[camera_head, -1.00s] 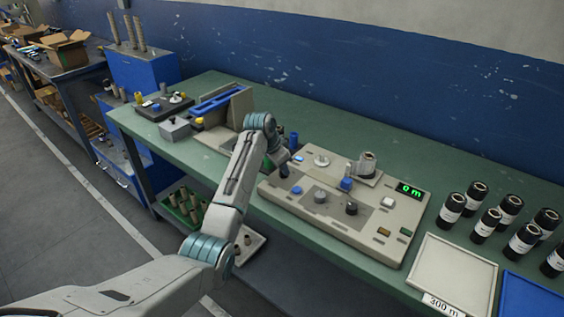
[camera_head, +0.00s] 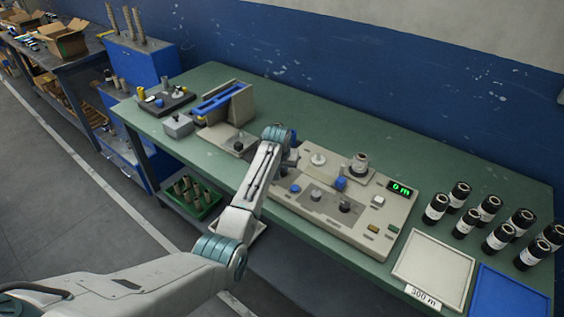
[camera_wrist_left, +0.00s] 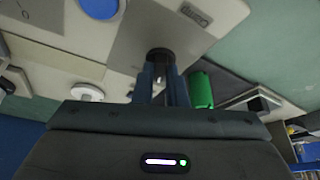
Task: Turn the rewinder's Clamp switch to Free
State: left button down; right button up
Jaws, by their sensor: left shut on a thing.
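The rewinder (camera_head: 372,226) is the beige console on the green bench, with a green display reading 0 m. In the left wrist view, my left gripper (camera_wrist_left: 160,84) has its blue fingers shut on a small dark knob (camera_wrist_left: 160,54), which appears to be the Clamp switch. A small label (camera_wrist_left: 195,17) lies near it on the panel, too small to read. In the head view my left arm covers the knob and my fingertips, so the switch's setting cannot be told. My right gripper is not in view.
On the rewinder are a blue knob (camera_head: 295,188), a white button (camera_head: 316,195) and a dark knob (camera_head: 344,206). Several black rolls (camera_head: 460,195) stand at the right, behind a white tray (camera_head: 435,268) and a blue tray (camera_head: 510,300). Bench behind the rewinder is clear.

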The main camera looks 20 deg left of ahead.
pick_arm(q)
jog(key=shift+n+p, duration=0.3)
jog(key=shift+n, duration=0.3)
jog(key=c, duration=1.5)
grip_release()
jog(key=shift+o, duration=0.2)
jog(key=b+v, duration=0.2)
jog(key=v, duration=0.8)
jog(key=shift+d+r, duration=0.25)
jog(key=shift+r, duration=0.15)
